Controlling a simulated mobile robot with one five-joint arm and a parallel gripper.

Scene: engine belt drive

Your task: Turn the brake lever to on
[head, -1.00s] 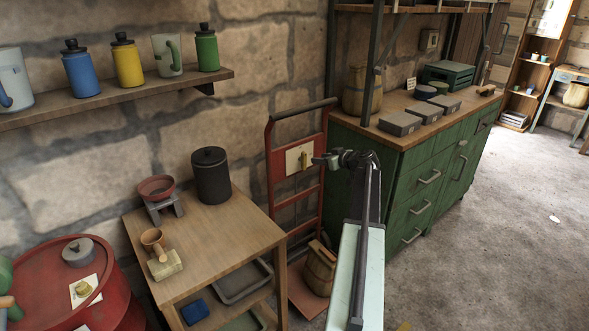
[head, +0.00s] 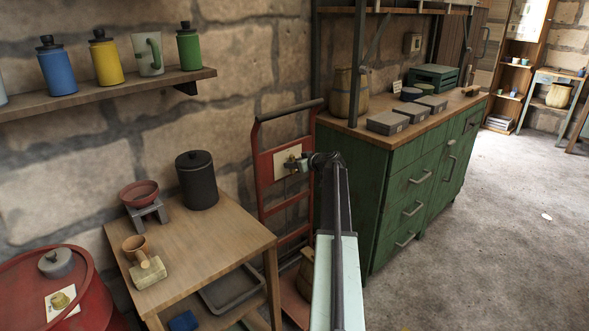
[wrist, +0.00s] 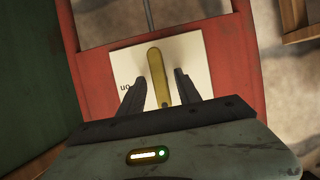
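The brake lever is a yellow bar (wrist: 156,62) on a pale plate (wrist: 195,55) fixed to the red hand truck (wrist: 240,60). In the wrist view it stands nearly upright, leaning slightly, and dark marking, apparently the upside-down word "on", shows left of it. My gripper (wrist: 159,80) is open, with one dark finger on each side of the lever and a visible gap on both sides. In the head view my gripper (head: 303,163) is at the right part of the plate (head: 284,157) and hides most of the lever.
A green cabinet (head: 385,195) stands close on the right of the hand truck. A wooden table (head: 205,235) with a black canister (head: 197,180) stands on the left. The stone wall is behind. Open floor (head: 500,230) lies to the right.

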